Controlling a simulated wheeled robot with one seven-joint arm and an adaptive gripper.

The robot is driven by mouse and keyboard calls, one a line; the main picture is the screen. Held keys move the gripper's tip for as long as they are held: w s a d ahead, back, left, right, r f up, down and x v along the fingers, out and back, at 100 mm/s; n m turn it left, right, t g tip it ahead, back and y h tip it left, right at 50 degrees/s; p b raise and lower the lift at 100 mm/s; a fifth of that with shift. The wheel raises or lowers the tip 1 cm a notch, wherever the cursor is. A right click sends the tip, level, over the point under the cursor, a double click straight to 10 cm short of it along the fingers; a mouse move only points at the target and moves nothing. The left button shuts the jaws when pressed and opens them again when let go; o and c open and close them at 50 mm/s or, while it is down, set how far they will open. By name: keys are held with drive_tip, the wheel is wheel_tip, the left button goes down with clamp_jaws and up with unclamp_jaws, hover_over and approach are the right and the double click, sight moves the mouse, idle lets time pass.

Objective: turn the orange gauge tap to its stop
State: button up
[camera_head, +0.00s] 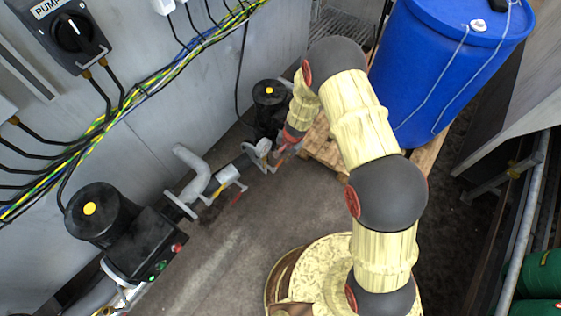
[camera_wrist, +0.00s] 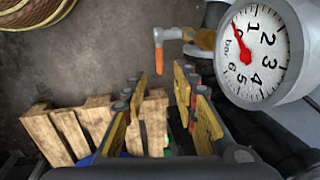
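The tap handle appears between and just beyond the fingertips; I see no contact. In the head view my gripper (camera_head: 287,143) is down by the pipework, and my arm and its small size hide the tap.
A blue drum (camera_head: 440,65) stands on a wooden pallet (camera_head: 325,143) at the back right. Bare floor (camera_head: 225,245) lies in front.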

sight(280, 162)
drive_tip(key=f, duration=0.2)
drive_tip(key=f+b, duration=0.1)
drive_tip(key=f, duration=0.1)
drive_tip(key=a+f+b, duration=0.1)
drive_tip(key=f, duration=0.2)
drive_tip(key=shift+w, duration=0.4)
drive_tip(key=shift+c, duration=0.5)
clamp_jaws()
